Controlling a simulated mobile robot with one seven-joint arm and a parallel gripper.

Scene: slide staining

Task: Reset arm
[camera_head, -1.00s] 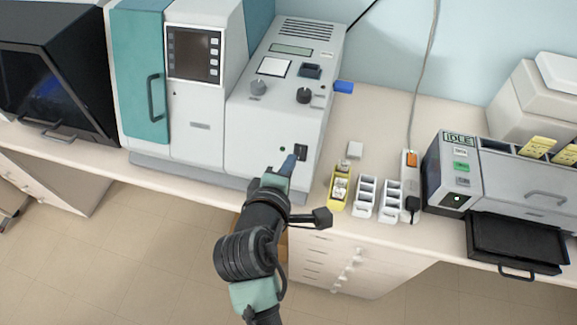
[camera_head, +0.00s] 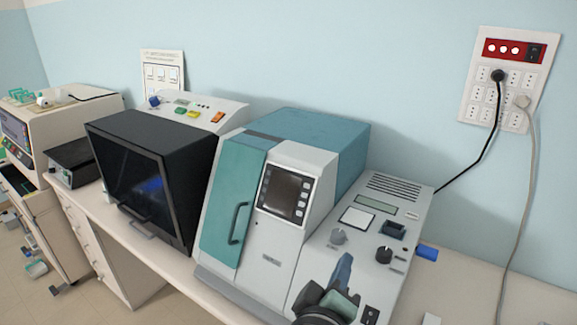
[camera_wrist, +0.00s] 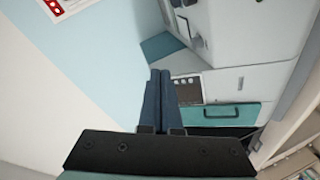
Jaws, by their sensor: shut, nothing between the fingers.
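Most of my arm is outside the head view.
A black-fronted cabinet (camera_head: 150,185) stands left of the machine on the bench. A wall socket panel (camera_head: 508,80) with plugged cables hangs at the right. Further left are a dark flat device (camera_head: 72,160) and a beige machine (camera_head: 62,118). Bench right of the machine looks mostly clear.

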